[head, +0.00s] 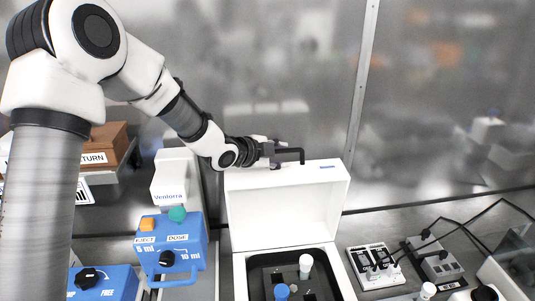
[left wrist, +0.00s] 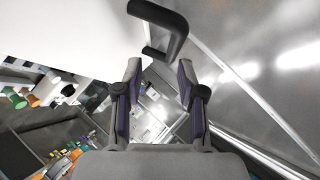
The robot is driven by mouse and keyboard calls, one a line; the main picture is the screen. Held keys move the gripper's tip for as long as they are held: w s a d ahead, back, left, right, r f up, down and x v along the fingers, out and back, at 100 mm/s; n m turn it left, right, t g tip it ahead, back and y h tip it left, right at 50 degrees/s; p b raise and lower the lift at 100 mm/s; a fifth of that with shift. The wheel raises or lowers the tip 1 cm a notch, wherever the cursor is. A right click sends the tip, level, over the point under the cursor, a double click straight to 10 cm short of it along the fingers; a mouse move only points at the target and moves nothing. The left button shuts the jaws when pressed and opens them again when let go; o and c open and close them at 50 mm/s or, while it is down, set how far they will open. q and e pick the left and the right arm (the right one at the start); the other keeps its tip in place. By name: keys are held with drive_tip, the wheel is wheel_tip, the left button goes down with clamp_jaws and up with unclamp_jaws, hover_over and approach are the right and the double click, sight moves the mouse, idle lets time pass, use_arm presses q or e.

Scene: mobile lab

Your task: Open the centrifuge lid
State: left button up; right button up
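The centrifuge (head: 240,272) is a white box with a dark chamber at the bottom centre of the head view. Its white lid (head: 285,212) stands raised, roughly upright, at the back. A black bent handle (head: 292,151) is at the lid's top edge; it also shows in the left wrist view (left wrist: 172,22). My left gripper (head: 278,148) is at the lid's top edge, beside the handle. In the left wrist view its two fingers (left wrist: 158,72) are apart, with the handle just beyond the tips and nothing visibly gripped. My right gripper is not in view.
Inside the chamber are a white-capped tube (head: 306,264) and a blue-capped one (head: 281,291). A blue dispenser (head: 178,243) stands to the left. A metal wall (head: 290,60) rises behind the lid.

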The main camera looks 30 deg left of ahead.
use_arm(q)
drive_tip(key=v, duration=0.9)
drive_tip(key=shift+s, duration=0.3)
drive_tip(key=shift+w, duration=0.1)
